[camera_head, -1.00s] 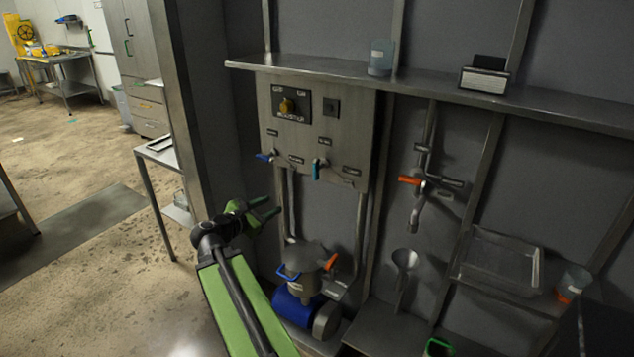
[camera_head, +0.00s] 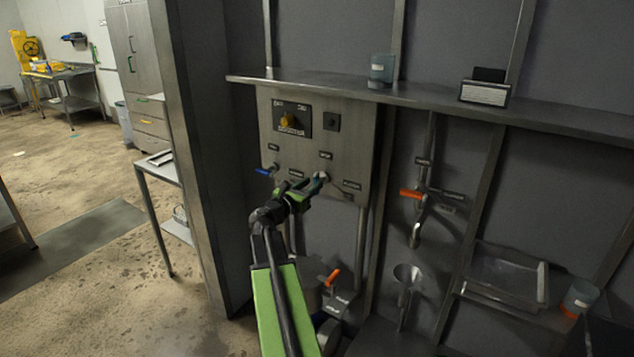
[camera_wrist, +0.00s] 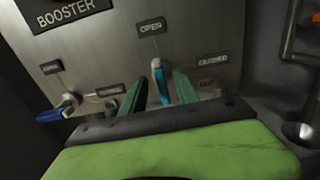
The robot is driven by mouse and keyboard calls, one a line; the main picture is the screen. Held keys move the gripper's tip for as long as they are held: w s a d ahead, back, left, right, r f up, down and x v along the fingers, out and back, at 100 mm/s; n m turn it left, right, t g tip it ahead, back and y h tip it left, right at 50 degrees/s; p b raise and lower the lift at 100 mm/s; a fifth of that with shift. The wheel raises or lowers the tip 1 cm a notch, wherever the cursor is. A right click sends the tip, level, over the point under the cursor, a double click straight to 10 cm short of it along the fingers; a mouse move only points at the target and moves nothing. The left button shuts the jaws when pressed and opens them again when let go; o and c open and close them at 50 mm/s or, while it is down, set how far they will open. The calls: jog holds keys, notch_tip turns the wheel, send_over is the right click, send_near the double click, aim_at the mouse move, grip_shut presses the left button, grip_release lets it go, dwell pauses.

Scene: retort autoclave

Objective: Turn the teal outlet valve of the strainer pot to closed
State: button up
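The teal valve lever (camera_wrist: 161,84) is on the grey steel panel (camera_wrist: 185,25). In the wrist view an OPEN label is above it and a CLOSED label is to its right. The lever (camera_head: 316,185) is partly hidden by my gripper in the head view. My gripper (camera_wrist: 160,76) is open, with one finger on each side of the lever; gaps show on both sides and I see no clear contact. My gripper (camera_head: 311,187) is at the panel's lower edge in the head view. A grey pot (camera_head: 311,291) below is mostly hidden by my arm.
An orange-handled tap (camera_head: 411,194) is to the right. A shelf (camera_head: 430,98) runs above the panel. Open floor is on the left.

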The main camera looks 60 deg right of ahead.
aim_at(315, 182)
jog(key=d, duration=0.3)
jog(key=shift+d, duration=0.25)
grip_shut()
